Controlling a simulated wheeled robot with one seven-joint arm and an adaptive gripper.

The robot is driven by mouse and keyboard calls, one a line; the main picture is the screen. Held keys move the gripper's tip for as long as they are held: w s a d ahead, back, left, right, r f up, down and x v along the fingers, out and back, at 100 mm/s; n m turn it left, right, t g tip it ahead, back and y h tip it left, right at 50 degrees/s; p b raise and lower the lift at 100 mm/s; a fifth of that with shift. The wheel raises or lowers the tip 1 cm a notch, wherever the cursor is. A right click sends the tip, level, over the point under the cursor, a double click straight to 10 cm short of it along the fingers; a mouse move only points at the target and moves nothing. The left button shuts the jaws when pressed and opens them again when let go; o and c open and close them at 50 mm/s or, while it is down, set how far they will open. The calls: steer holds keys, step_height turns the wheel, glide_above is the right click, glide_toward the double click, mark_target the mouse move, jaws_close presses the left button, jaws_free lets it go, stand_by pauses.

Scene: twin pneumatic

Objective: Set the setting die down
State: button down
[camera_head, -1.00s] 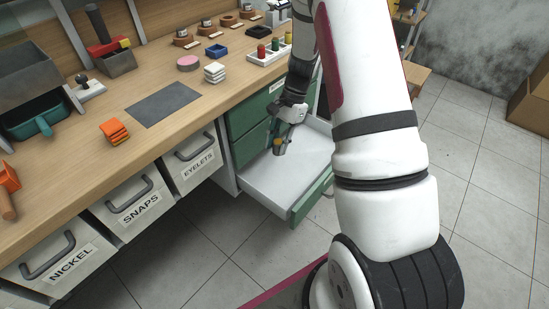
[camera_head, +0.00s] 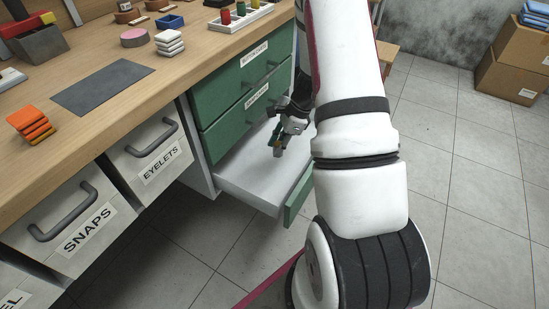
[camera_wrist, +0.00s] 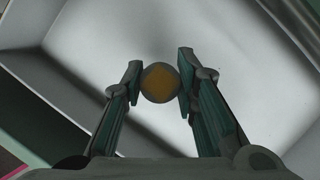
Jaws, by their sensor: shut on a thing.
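My gripper (camera_head: 279,146) is shut on the setting die (camera_wrist: 160,83). In the wrist view the die is a small round piece with a dull orange-yellow end and a grey rim, between the two green-padded fingers. In the head view it is small and mostly hidden by the fingers. The gripper points down over the open lower drawer (camera_head: 240,185) with its white inside and green front. The drawer floor around the die looks bare. I cannot tell whether the die touches the floor.
The workbench (camera_head: 120,120) holds a grey mat (camera_head: 103,87), orange blocks (camera_head: 30,124), white stacked pieces (camera_head: 169,42) and a tray of coloured spools (camera_head: 240,15). Labelled bins hang below its edge. A closed green drawer (camera_head: 235,80) is above the open one. Cardboard boxes (camera_head: 512,75) stand far right.

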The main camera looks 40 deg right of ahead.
mark_target(278, 165)
steer(key=shift+f+b, duration=0.95)
steer(key=shift+f, duration=1.8)
steer(key=shift+f, duration=0.2)
steer(key=c, duration=1.3)
jaws_free()
steer(key=shift+r, duration=0.1)
